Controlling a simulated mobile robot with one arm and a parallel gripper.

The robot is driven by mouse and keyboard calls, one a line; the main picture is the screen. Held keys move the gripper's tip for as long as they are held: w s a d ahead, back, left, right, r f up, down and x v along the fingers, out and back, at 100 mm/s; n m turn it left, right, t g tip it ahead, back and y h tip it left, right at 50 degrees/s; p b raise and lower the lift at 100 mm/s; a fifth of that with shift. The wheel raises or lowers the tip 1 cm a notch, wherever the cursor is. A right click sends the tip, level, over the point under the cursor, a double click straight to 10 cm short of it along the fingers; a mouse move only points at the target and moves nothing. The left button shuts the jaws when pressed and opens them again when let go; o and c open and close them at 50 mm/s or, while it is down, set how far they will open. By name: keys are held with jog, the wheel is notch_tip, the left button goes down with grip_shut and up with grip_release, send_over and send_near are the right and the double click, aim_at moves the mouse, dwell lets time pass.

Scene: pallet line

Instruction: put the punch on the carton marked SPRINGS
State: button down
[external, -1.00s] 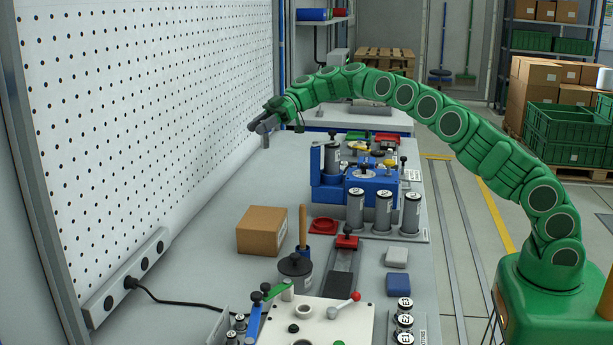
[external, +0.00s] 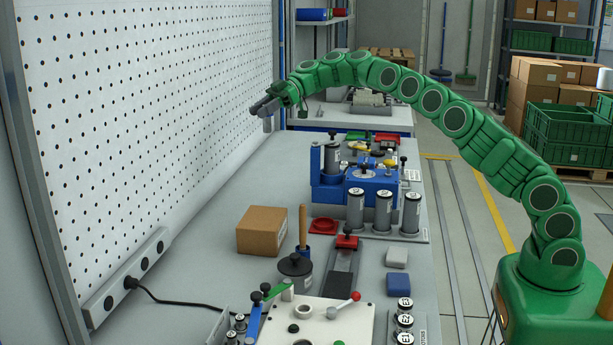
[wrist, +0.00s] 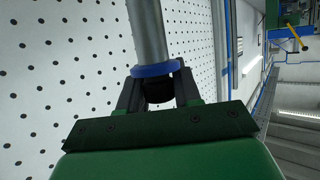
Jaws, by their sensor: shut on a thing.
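My gripper (external: 266,107) is high above the far left part of the bench, close to the pegboard. It is shut on a grey cylinder, which I take to be the punch (external: 267,125). In the wrist view the punch (wrist: 149,35) has a grey shaft, a blue collar and a black end between the fingers (wrist: 157,90). A brown carton (external: 262,230) stands on the bench, nearer the camera than my gripper. Its label is too small to read, and its top is bare.
A blue fixture (external: 355,190) with grey cylinders stands right of centre. A wooden handle (external: 302,225) rises beside the carton, near a black-lidded pot (external: 295,268). The pegboard (external: 150,110) bounds the left side. Bench space between carton and pegboard is clear.

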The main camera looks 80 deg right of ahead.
jog(key=shift+s+d+r, duration=0.2)
jog(key=shift+d, duration=0.05)
jog(key=shift+s+d+f+m+t+h, duration=0.1)
jog(key=shift+s+d+m+t+h, duration=0.1)
jog(key=shift+s+m+t+h, duration=0.5)
jog(key=s+a, duration=1.9)
jog(key=a, duration=0.1)
send_over(268, 220)
jog(key=shift+n+g+y, duration=0.3)
jog(key=shift+d+f, duration=0.1)
jog(key=shift+f, duration=9.1)
